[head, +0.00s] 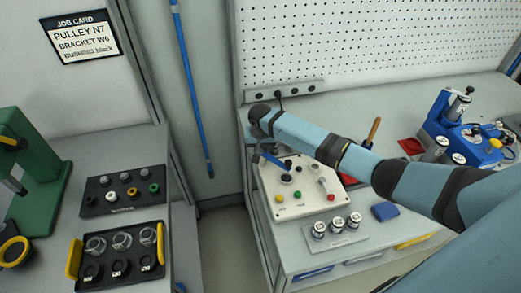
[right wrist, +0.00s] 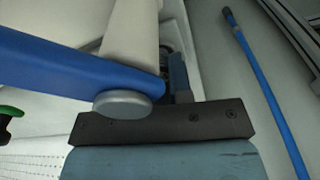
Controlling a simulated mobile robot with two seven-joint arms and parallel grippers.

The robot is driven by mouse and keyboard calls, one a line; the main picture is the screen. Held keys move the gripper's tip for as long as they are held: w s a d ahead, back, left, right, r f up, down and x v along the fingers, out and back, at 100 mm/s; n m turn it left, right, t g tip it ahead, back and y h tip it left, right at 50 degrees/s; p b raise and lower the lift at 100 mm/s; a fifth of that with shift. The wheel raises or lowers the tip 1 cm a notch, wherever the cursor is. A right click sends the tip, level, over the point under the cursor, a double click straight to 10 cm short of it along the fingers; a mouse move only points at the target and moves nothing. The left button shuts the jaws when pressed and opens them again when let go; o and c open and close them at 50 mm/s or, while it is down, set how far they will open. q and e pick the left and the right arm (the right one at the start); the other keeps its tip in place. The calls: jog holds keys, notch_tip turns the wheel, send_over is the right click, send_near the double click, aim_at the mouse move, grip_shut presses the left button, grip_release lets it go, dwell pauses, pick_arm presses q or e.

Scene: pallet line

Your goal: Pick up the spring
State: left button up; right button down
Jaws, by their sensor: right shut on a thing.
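My right gripper (head: 262,148) is at the far left edge of the white control panel in the head view, at the end of my blue arm coming in from the right. In the right wrist view a finger of the right gripper (right wrist: 180,78) shows beside a white post. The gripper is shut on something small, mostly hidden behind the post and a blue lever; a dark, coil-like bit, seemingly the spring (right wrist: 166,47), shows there. In the head view the spring cannot be made out. My left gripper is not in view.
The white panel (head: 290,207) carries coloured buttons and a blue lever (head: 271,160). The lever crosses close to the gripper in the right wrist view (right wrist: 70,68). Three small cylinders (head: 336,224) stand in front. A black tray with yellow handles (head: 73,258) lies on the left bench.

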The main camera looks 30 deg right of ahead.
jog(key=shift+r, duration=0.15)
notch_tip(320, 180, up, 20)
jog(key=b, duration=0.1)
dwell(0.3)
